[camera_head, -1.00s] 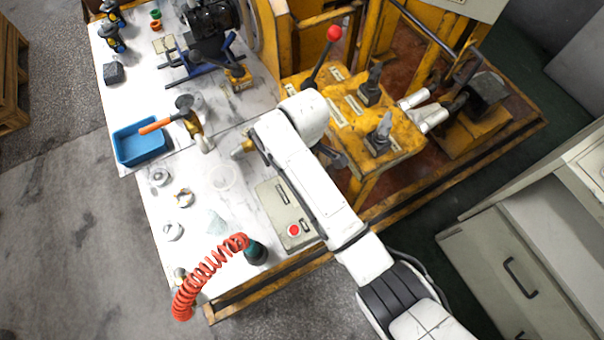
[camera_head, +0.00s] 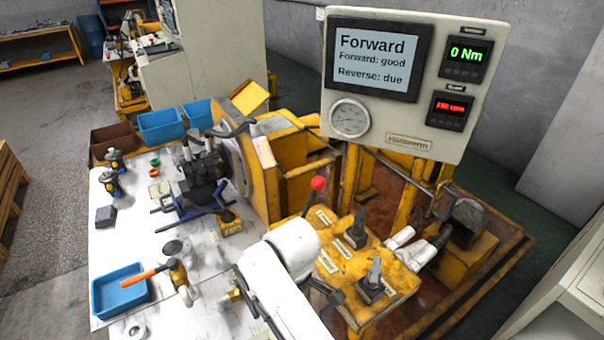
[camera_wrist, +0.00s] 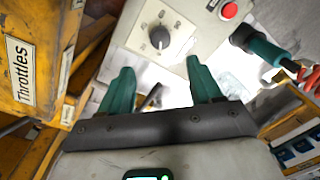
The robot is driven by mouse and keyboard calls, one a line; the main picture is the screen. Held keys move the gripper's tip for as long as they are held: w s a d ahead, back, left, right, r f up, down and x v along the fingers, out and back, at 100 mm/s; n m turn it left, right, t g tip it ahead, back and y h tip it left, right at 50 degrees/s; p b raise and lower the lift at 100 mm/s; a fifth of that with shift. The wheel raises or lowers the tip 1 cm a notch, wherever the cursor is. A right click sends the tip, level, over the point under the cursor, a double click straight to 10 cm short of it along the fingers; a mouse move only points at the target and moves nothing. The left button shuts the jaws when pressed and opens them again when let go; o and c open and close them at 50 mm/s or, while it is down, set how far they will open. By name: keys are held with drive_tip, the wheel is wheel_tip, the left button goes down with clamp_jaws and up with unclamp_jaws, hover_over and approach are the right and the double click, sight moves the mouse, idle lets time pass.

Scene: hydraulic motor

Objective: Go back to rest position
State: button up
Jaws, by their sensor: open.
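My gripper (camera_wrist: 158,78) shows in the wrist view with its two teal fingers spread apart and nothing between them. Beyond the fingertips is a grey control box with a black dial (camera_wrist: 160,38) and a red button (camera_wrist: 229,10). I cannot tell the distance to it. In the head view my white arm reaches over the front of the bench, beside the yellow lever console (camera_head: 345,262). The gripper's fingers cannot be made out clearly there.
A yellow block labelled Throttles (camera_wrist: 22,70) is close on the left in the wrist view. A red-knobbed lever (camera_head: 317,184) stands near my arm. A screen panel (camera_head: 405,80) reads "Forward: good, Reverse: due".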

drive_tip(key=s+d+f+m+y, duration=0.1)
drive_tip(key=s+d+f+m, duration=0.3)
drive_tip(key=d, duration=0.3)
drive_tip(key=s+d+f+m, duration=0.3)
drive_tip(key=s+d+m, duration=0.1)
drive_tip(key=s+d, duration=0.35)
drive_tip(key=s+d+r+m+t+h, duration=0.1)
drive_tip(key=s+d+m, duration=0.7)
drive_tip(key=s+d, duration=0.7)
drive_tip(key=shift+s+d+r+t+b, duration=0.3)
drive_tip(key=shift+s+d+r+b, duration=0.1)
drive_tip(key=shift+d, duration=0.15)
